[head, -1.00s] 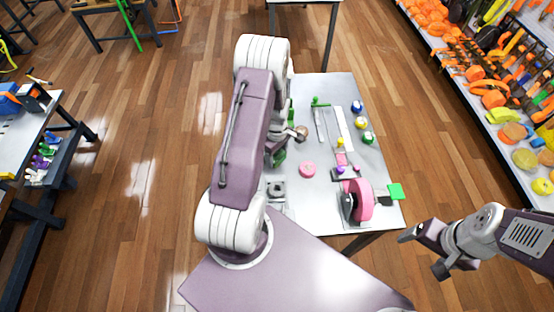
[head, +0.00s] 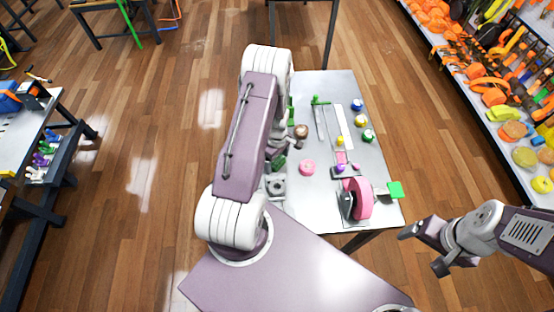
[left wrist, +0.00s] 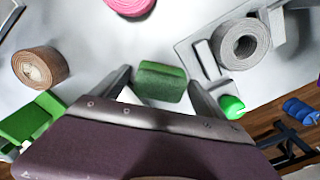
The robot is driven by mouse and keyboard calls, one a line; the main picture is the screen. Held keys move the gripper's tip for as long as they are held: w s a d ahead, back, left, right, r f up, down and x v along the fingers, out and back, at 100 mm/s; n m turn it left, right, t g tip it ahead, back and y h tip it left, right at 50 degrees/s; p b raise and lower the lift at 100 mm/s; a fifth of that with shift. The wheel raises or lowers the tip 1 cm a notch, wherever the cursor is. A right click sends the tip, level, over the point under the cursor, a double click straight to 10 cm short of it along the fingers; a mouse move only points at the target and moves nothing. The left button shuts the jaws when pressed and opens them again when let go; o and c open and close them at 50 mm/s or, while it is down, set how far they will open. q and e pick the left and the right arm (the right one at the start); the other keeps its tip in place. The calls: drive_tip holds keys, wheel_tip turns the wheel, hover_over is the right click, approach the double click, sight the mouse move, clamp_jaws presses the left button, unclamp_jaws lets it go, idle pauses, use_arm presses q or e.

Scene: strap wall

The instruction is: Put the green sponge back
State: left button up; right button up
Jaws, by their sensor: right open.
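The green sponge (left wrist: 162,83) lies on the grey table top in the left wrist view, between the spread fingers of my left gripper (left wrist: 160,78). A thin gap shows on each side of it. In the head view my left arm covers most of that spot, and only a bit of green (head: 279,163) shows beside it. My right gripper (head: 404,233) is open and empty, off the table's front right corner.
On the table (head: 335,85) are a pink roll (head: 307,167), a brown roll (head: 301,131), a grey roll in a holder (head: 276,186), a pink tape dispenser (head: 361,199) and several coloured knobs. A green square (head: 395,189) sits at the right edge.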

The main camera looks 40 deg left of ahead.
sight(277, 160)
use_arm(q)
drive_tip(key=shift+r, duration=0.1)
drive_tip(key=shift+r+p, duration=0.4)
drive_tip(key=shift+p, duration=0.05)
drive_tip(key=shift+r+b, duration=0.3)
drive_tip(key=shift+b, duration=0.05)
wheel_tip(277, 160, up, 11)
drive_tip(key=b, duration=0.2)
drive_tip(key=s+d+r+m+t, duration=0.1)
drive_tip(key=s+d+r+m, duration=0.35)
drive_tip(key=d+m, duration=0.3)
drive_tip(key=s+d+r+m, duration=0.4)
drive_tip(key=s+d+m, duration=0.25)
drive_tip(key=m, duration=0.25)
drive_tip(key=f+b, duration=0.2)
drive_tip(key=w+f+b, duration=0.1)
drive_tip(key=f+b, duration=0.1)
drive_tip(key=f, duration=0.1)
drive_tip(key=shift+w+d, duration=0.15)
drive_tip(key=shift+w, duration=0.05)
